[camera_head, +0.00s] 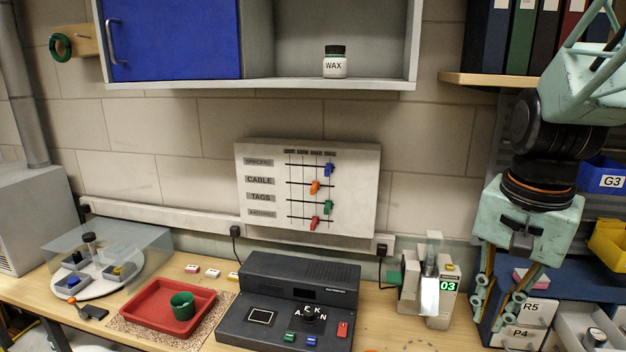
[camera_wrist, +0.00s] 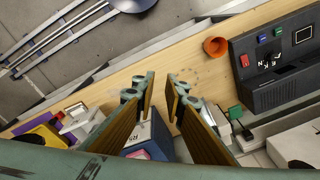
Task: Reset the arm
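My gripper (camera_head: 492,312) hangs at the right end of the bench with its fingers pointing down. It is in front of the blue drawer unit with the labels R5 (camera_head: 529,307) and P4 (camera_head: 521,334). In the wrist view my gripper (camera_wrist: 161,95) has a clear gap between its two fingers, and nothing is held. The wrist view looks down past the fingers at the wooden bench top (camera_wrist: 192,70) and the drawer unit's top. The fingers hide part of the bench and the drawers.
A grey-white device marked 03 (camera_head: 446,286) stands left of my gripper. A black console (camera_head: 285,300), a red tray (camera_head: 150,309) and a green cup (camera_head: 183,305) are further left. An orange cup (camera_wrist: 216,47) is on the bench. Yellow and blue bins (camera_head: 607,240) are at right.

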